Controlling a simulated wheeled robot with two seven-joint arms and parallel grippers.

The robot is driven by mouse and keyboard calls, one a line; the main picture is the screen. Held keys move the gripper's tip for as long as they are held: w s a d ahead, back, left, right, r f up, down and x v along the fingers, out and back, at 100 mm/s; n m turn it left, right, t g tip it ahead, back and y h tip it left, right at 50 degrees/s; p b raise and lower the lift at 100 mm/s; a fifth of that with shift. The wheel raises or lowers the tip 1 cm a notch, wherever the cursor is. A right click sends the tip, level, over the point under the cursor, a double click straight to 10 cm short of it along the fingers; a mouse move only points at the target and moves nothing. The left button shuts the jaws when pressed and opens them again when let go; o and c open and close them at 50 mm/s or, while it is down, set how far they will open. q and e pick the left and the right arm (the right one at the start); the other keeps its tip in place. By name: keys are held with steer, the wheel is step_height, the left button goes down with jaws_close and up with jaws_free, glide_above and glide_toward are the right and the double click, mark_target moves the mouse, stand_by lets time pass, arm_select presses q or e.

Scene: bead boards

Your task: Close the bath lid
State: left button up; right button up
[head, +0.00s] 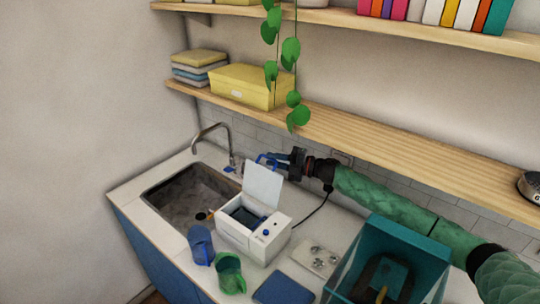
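The bath is a white box (235,235) on the counter, right of the sink. Its inside is dark, and a dial and buttons show on its top right. Its white lid (263,185) stands open, raised nearly upright at the back edge. My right gripper (268,160) is behind the lid's upper edge, its arm reaching in from the right. Its blue fingers are partly hidden by the lid. I cannot tell whether they touch the lid or how far apart they are. My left gripper is not in view.
A sink (165,205) with a faucet (212,128) lies left of the bath. A blue mug (200,246) and a green mug (230,275) stand in front. A metal plate (318,258) and a blue pad (284,289) lie to the right. Wooden shelves (400,148) and a hanging plant (291,52) are above.

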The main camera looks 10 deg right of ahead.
steer(key=shift+w+a+r, duration=0.2)
steer(key=shift+a, duration=0.35)
steer(key=shift+w+a+f+p, duration=0.1)
steer(key=shift+a+f+p, duration=0.05)
steer(key=shift+p, duration=0.15)
jaws_close()
